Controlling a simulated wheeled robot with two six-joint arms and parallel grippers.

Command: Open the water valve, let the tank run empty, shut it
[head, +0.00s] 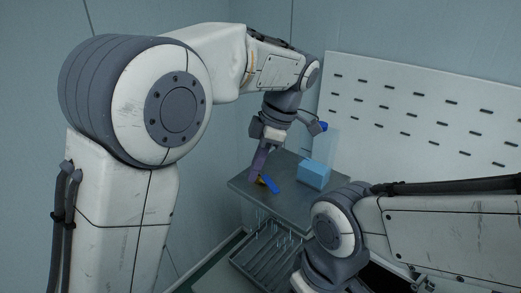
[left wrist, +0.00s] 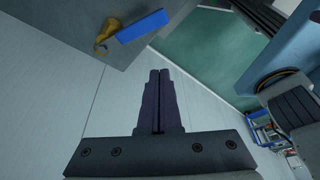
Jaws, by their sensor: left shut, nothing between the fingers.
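The water valve has a blue lever handle (head: 270,185) and a small brass body, at the front edge of the grey table. In the left wrist view the blue handle (left wrist: 142,26) and brass body (left wrist: 112,28) show at the top left. The tank (head: 314,174) stands on the table to the right of the valve, with light blue water in its lower part and a clear upper part. My left gripper (head: 257,174) is beside the valve in the head view; its dark purple fingers (left wrist: 160,72) are together and empty, apart from the handle. My right gripper is hidden.
The grey table (head: 245,184) is mostly bare around the tank. A white slotted panel (head: 430,125) stands behind it. A rack or grate (head: 265,262) lies below the table's front edge. My right arm covers the lower right.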

